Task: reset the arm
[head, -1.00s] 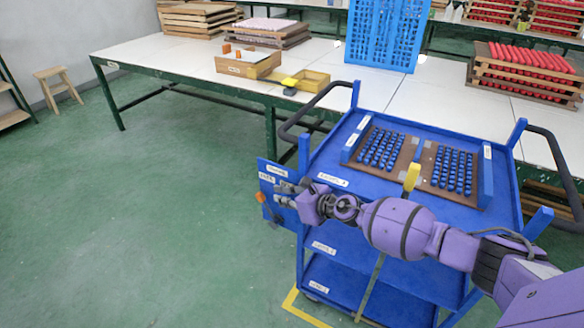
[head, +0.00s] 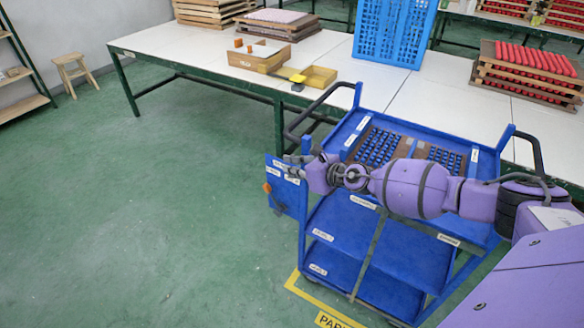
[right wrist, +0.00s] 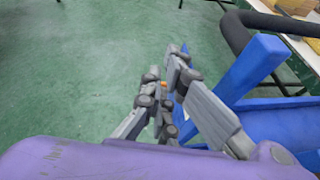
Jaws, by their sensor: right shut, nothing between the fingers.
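My right arm reaches across the front of the blue cart from the right in the head view. My right gripper (head: 292,165) is near the cart's front left corner, by the blue side panel. In the right wrist view its grey fingers (right wrist: 166,95) are shut with nothing between them, and the cart's blue corner post (right wrist: 250,68) stands just to their right. I cannot tell whether the gripper touches the cart. My left arm and gripper are not in view.
The blue cart (head: 318,223) carries brown trays of blue pieces (head: 380,148), partly hidden behind my arm. A long white table (head: 200,60) stands behind it, with wooden boxes (head: 258,58) and a blue crate (head: 393,30). Green floor (head: 150,220) at left is clear.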

